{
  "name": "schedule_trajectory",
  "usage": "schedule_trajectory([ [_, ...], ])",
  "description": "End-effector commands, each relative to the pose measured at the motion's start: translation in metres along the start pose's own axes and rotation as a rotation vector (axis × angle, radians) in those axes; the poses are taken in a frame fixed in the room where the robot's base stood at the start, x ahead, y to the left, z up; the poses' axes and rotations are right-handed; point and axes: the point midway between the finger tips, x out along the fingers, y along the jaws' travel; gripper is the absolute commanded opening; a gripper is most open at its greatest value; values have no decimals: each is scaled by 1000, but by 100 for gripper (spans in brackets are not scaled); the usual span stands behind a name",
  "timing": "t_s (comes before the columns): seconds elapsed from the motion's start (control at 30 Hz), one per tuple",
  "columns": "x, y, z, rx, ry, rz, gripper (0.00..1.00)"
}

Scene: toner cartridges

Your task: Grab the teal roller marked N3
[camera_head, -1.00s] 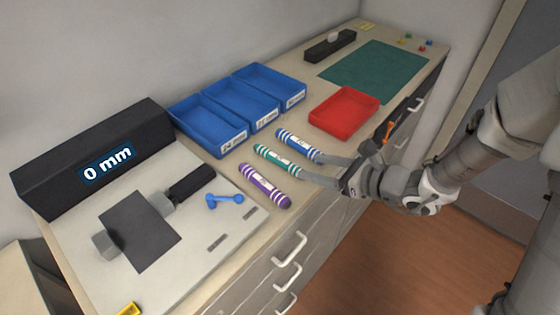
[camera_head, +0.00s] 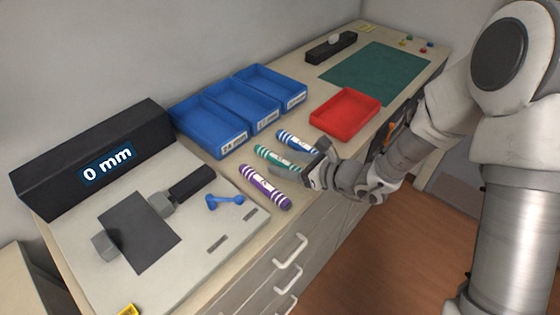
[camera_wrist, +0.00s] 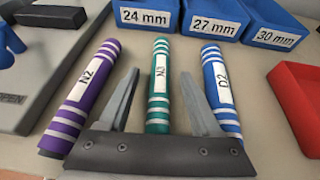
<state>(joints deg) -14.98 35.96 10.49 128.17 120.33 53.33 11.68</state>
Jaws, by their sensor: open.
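The teal roller (camera_wrist: 159,84), with white bands and a label reading N3, lies on the counter between two other rollers. It also shows in the head view (camera_head: 273,156), where my gripper covers its near end. My gripper (camera_wrist: 158,90) is open, with one finger on each side of the teal roller in the wrist view. The fingers appear apart from it, and nothing is held. In the head view my gripper (camera_head: 292,160) reaches in from the right. I cannot tell its exact height above the counter.
A purple roller marked N2 (camera_wrist: 86,92) lies left and a blue roller marked D2 (camera_wrist: 219,88) lies right, close to the fingers. Blue bins (camera_head: 246,137) stand behind. A red tray (camera_head: 345,113) is to the right. A measuring device (camera_head: 140,230) stands left.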

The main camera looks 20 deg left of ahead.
Motion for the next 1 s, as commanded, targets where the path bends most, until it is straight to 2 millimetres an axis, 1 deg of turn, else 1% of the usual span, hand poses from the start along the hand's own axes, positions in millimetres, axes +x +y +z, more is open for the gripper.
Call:
schedule_trajectory([
  [0.03, 0, 0, 0, 0, 0, 0, 61],
  [0.07, 0, 0, 0, 0, 0, 0, 56],
  [0.1, 0, 0, 0, 0, 0, 0, 49],
  [0.37, -1, 0, 0, 0, 0, 0, 2],
  [0.4, -1, 0, 0, 0, 0, 0, 0],
  [0.8, -1, 0, 1, 0, -1, -1, 0],
  [1.0, -6, -1, 14, -1, -2, -2, 0],
])
